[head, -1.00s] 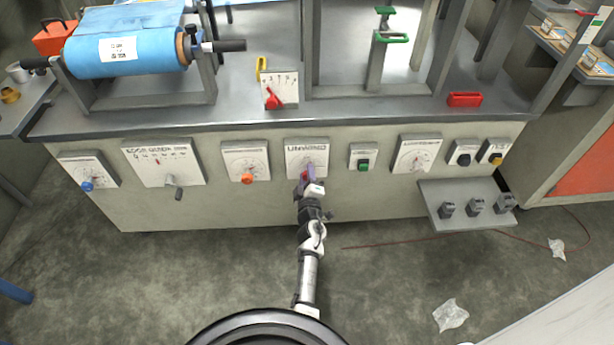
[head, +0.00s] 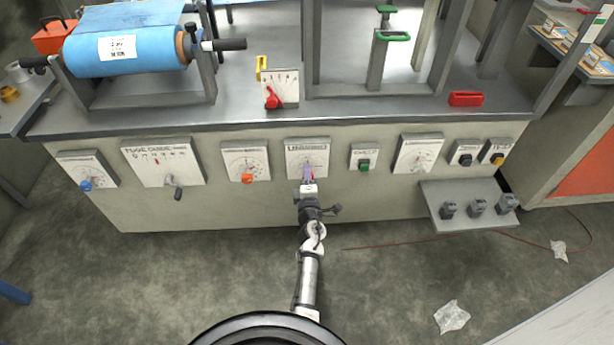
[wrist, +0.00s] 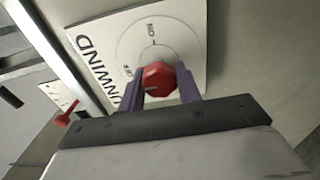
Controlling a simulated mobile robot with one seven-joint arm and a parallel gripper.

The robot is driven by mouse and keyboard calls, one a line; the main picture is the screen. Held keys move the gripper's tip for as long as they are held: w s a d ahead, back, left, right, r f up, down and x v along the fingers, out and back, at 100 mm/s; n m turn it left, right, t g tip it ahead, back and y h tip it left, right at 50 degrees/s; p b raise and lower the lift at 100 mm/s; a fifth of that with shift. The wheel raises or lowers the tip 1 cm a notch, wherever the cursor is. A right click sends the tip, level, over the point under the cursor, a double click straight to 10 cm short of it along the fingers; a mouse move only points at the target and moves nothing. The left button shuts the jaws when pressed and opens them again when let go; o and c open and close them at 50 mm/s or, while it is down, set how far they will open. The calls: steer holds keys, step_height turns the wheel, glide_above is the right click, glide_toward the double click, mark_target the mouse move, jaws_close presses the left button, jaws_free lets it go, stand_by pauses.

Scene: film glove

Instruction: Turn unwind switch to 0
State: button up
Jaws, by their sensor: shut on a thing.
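The unwind switch is a red faceted knob (wrist: 158,79) on a white plate (wrist: 190,45) lettered UNWIND, seen sideways in the wrist view. A pale line shows on the knob's face. My gripper (wrist: 160,86) has its two purple fingers on either side of the knob, shut on it. In the head view the same plate (head: 307,150) is on the machine's front panel, and my gripper (head: 308,172) reaches it from below and largely hides the knob.
Other plates flank it: one with an orange knob (head: 247,178) to the left, one with a green button (head: 364,163) to the right. A red lever (head: 272,101) stands on the bench above. A grey shelf (head: 440,204) juts out at right.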

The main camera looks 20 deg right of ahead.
steer(key=o, duration=1)
steer(key=shift+d, duration=0.1)
steer(key=shift+c, duration=0.2)
